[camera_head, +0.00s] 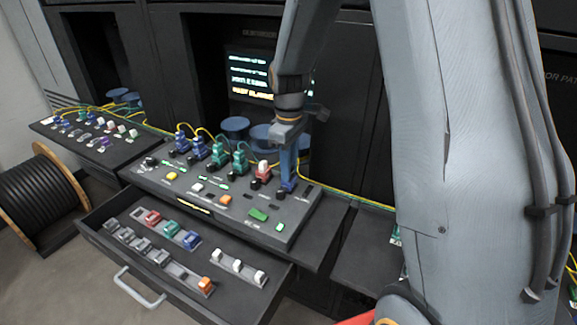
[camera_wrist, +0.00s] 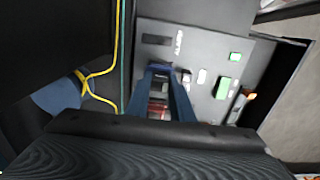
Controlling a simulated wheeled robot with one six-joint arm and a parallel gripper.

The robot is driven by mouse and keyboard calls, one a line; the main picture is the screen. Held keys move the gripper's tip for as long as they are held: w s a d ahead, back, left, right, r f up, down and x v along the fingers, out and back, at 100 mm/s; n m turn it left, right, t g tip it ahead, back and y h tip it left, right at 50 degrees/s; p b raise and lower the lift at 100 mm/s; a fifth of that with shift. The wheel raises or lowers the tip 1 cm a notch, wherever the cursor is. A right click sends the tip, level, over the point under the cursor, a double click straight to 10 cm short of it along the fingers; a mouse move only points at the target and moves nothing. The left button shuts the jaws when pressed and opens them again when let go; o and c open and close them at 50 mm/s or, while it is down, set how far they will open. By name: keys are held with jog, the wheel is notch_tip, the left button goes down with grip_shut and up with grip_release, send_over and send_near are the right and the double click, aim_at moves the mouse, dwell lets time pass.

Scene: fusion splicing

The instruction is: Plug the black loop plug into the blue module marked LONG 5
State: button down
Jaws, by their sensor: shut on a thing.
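My gripper (camera_head: 287,178) points down at the right end of the row of modules on the sloped console. Its two long blue fingers also show in the wrist view (camera_wrist: 160,72). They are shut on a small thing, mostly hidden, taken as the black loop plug. I cannot tell whether the plug is seated. In the wrist view the red-and-white module (camera_wrist: 158,104) shows between the fingers.
The console (camera_head: 180,187) carries blue and teal modules with yellow cables, and a green button (camera_head: 258,214). An open drawer (camera_head: 116,256) below holds several coloured modules. A tray (camera_head: 70,142) stands at the left, a cable reel (camera_head: 45,195) on the floor. A lit screen (camera_head: 248,74) is behind.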

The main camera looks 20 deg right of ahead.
jog(key=c, duration=1.5)
grip_release()
jog(key=shift+o, duration=0.2)
jog(key=shift+r, duration=0.1)
